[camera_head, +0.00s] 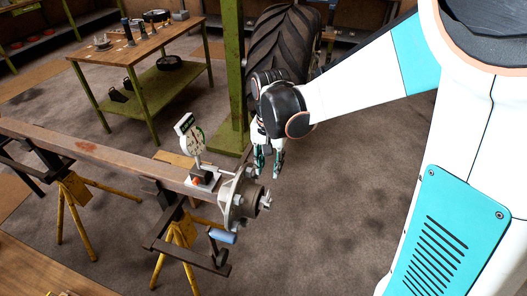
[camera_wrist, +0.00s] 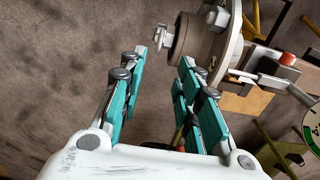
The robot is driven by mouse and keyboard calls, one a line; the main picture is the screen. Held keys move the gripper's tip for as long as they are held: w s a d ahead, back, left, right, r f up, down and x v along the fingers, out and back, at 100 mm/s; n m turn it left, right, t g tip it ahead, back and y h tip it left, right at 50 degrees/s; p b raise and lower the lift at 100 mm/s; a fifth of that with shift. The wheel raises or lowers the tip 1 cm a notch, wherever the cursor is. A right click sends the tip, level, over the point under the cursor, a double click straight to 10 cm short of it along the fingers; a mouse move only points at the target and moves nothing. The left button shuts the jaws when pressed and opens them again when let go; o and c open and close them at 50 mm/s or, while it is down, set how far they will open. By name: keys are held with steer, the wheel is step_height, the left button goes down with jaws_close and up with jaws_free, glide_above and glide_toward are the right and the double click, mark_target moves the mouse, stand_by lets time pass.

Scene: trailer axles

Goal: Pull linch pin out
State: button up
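The wheel hub (camera_head: 238,198) sits on the end of the rusty axle beam (camera_head: 110,152), with a short silver spindle end sticking out to the right. A small silver piece that looks like the linch pin (camera_head: 265,201) crosses that end; it also shows in the wrist view (camera_wrist: 160,37). The hub in the wrist view (camera_wrist: 207,42) is beyond my fingers. My gripper (camera_head: 268,165) is above and behind the hub in the head view, fingers pointing down. In the wrist view my gripper (camera_wrist: 164,60) is open and empty, with the pin ahead of the gap, apart from the fingers.
A dial gauge (camera_head: 191,133) on a block with a red knob stands on the beam near the hub. Yellow stands (camera_head: 76,190) hold the beam. A blue-handled clamp (camera_head: 222,236) hangs below the hub. A workbench (camera_head: 140,47) and tyre (camera_head: 283,45) are behind. Floor right of the hub is clear.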

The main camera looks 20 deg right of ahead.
mark_target(269, 191)
step_height(269, 191, down, 13)
steer(key=b, duration=0.5)
steer(key=shift+f, duration=0.1)
steer(key=shift+c, duration=0.6)
jaws_close()
steer(key=shift+r, duration=0.2)
steer(key=shift+r+p, duration=0.35)
steer(key=shift+p, duration=0.1)
steer(key=shift+r+p, duration=1.6)
steer(key=shift+r, duration=0.7)
steer(key=shift+r+p, duration=1.7)
steer(key=shift+r, duration=0.75)
